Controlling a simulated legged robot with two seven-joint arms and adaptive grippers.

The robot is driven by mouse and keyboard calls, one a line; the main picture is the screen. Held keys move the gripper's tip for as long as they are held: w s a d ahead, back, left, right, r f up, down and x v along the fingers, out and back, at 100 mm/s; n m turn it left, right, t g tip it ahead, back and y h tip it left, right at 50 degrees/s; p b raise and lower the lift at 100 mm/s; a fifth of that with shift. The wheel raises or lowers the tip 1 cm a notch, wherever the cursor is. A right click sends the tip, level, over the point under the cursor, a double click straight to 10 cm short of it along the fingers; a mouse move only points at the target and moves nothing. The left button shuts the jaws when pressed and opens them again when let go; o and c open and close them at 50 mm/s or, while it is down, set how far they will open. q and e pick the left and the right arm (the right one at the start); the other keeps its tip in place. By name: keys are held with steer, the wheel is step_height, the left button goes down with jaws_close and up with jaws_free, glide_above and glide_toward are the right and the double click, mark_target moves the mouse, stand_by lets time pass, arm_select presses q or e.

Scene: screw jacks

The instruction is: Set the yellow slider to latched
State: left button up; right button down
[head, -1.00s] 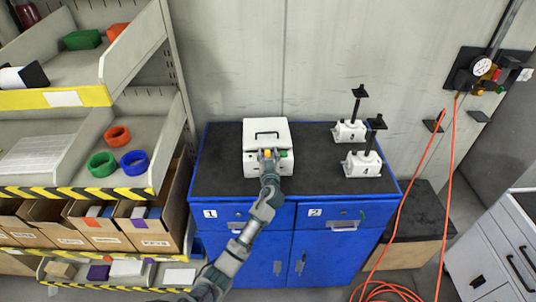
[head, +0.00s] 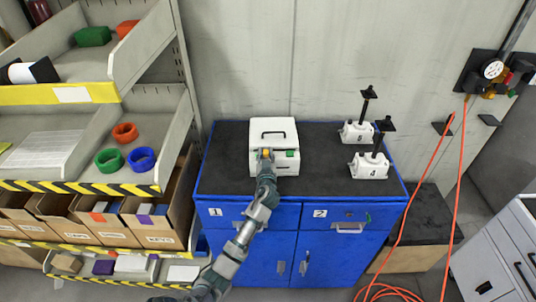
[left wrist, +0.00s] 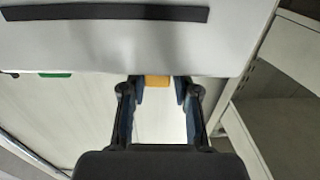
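The yellow slider (left wrist: 157,81) is on the front of a white box (head: 273,128), which stands on the blue cabinet. My left gripper (head: 266,158) is at the front face of the box, with the slider between its fingertips. In the left wrist view the fingers (left wrist: 158,90) stand apart on either side of the slider. The left finger in that view is close against it, and a narrow gap shows at the other. A green patch (head: 291,153) is on the front to the right of the slider. My right gripper is not in view.
The blue cabinet (head: 325,250) has a dark top (head: 325,184). Two white screw jacks (head: 368,168) (head: 354,133) stand on its right part. A shelf rack (head: 186,100) with rings and cardboard bins is on the left. An orange hose (head: 408,215) hangs at the right.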

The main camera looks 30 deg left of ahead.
arm_select(q)
steer(key=shift+o, duration=0.9)
steer(key=shift+s, duration=0.1)
steer(key=v, duration=1.2)
steer(key=shift+a, duration=0.1)
